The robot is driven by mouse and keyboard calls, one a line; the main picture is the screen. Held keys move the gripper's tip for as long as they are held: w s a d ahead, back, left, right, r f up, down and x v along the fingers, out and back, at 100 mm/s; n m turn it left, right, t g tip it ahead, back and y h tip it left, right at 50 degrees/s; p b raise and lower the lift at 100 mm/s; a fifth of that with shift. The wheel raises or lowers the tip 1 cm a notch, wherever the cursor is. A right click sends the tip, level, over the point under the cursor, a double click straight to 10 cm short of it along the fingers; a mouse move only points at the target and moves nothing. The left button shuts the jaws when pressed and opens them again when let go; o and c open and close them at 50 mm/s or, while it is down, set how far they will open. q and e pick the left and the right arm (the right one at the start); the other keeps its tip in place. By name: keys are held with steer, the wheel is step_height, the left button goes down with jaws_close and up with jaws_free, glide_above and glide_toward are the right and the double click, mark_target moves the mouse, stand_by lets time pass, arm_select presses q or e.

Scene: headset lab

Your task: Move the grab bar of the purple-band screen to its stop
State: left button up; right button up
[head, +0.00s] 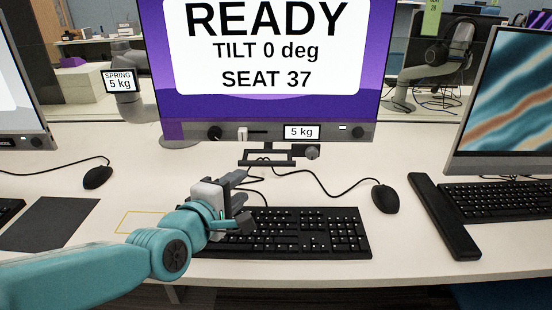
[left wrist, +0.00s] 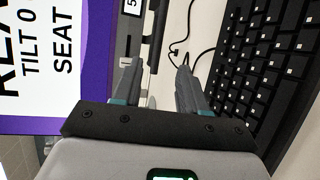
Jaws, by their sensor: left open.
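The purple-band screen (head: 260,105) stands upright in the middle of the head view and reads READY, TILT 0 deg, SEAT 37. Its dark grab bar (head: 267,157) hangs just below the lower bezel, with a round knob (head: 312,152) at its right end. My left gripper (head: 241,196) is open and empty above the keyboard's left rear corner, nearer to me than the bar. In the left wrist view the screen (left wrist: 60,70) is turned sideways. There, a dark bar (left wrist: 153,40), probably the grab bar, lies beyond the gap between the open fingers (left wrist: 158,82). My right gripper is not in view.
A black keyboard (head: 300,232) lies below and beside my left gripper. A mouse (head: 385,198) with a cable lies to the right. Other screens stand at the left (head: 22,95) and right (head: 505,90).

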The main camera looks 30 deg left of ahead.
mark_target(266, 166)
arm_select(q)
steer(key=x, duration=1.6)
steer(key=shift+w+a+r, duration=0.1)
steer(key=shift+a, duration=0.05)
steer(key=shift+c, duration=0.2)
jaws_close()
steer(key=shift+b, duration=0.4)
